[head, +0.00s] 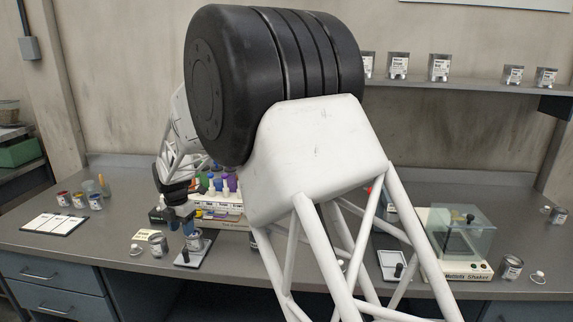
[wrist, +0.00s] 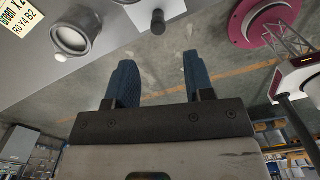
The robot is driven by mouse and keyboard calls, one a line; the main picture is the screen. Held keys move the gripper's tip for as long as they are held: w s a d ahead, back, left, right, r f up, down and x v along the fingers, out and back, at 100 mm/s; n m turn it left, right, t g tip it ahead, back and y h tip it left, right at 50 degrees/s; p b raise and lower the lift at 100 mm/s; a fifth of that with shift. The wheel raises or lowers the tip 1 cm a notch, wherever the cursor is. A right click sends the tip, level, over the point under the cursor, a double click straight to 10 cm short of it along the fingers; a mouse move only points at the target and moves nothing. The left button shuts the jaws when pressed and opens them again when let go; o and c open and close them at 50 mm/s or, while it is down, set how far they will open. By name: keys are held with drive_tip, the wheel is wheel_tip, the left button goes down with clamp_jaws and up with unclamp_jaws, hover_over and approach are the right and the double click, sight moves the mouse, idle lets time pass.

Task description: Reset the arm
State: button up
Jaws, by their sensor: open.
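My gripper (head: 184,213) hangs over the left-middle part of the bench in the head view. In the wrist view its two blue fingers (wrist: 160,75) stand wide apart with nothing between them. In the wrist view a can (wrist: 74,38) shows at the upper left, apart from the fingers. A plate with a black knob (head: 186,256) lies close by; the knob also shows in the wrist view (wrist: 158,22). My arm covers the middle of the head view.
The grey bench (head: 105,250) bears a white card board (head: 53,224), several small cans and a label block (head: 158,243). A rack of colored bottles (head: 215,202) stands behind the gripper. A clear-lidded shaker (head: 460,243) stands at right. A shelf (head: 480,88) holds several cans.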

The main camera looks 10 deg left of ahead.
drive_tip(key=s+d+r+m, duration=0.2)
drive_tip(key=d+r+m, duration=0.25)
drive_tip(key=d, duration=0.55)
drive_tip(key=s+d+r+m+t, duration=0.1)
drive_tip(key=s+d+r+m, duration=0.15)
drive_tip(key=d+r, duration=0.45)
drive_tip(key=s+d+r+m, duration=0.15)
drive_tip(key=d+m, duration=0.35)
drive_tip(key=d, duration=0.7)
drive_tip(key=s+d+r+m, duration=0.2)
drive_tip(key=s+d+m, duration=0.2)
drive_tip(key=s+d, duration=0.3)
drive_tip(key=s+d+r+m, duration=0.2)
drive_tip(key=s+d+m, duration=0.2)
drive_tip(key=d, duration=0.6)
drive_tip(key=s+d+f+m, duration=0.2)
drive_tip(key=s+d+m, duration=0.4)
drive_tip(key=s, duration=0.5)
drive_tip(key=s+d+f+m+t, duration=0.1)
drive_tip(key=s+d+m, duration=0.6)
drive_tip(key=s, duration=0.3)
drive_tip(key=shift+s+d+f+t, duration=0.3)
drive_tip(key=shift+s+d+f, duration=0.05)
drive_tip(key=shift+d, duration=0.15)
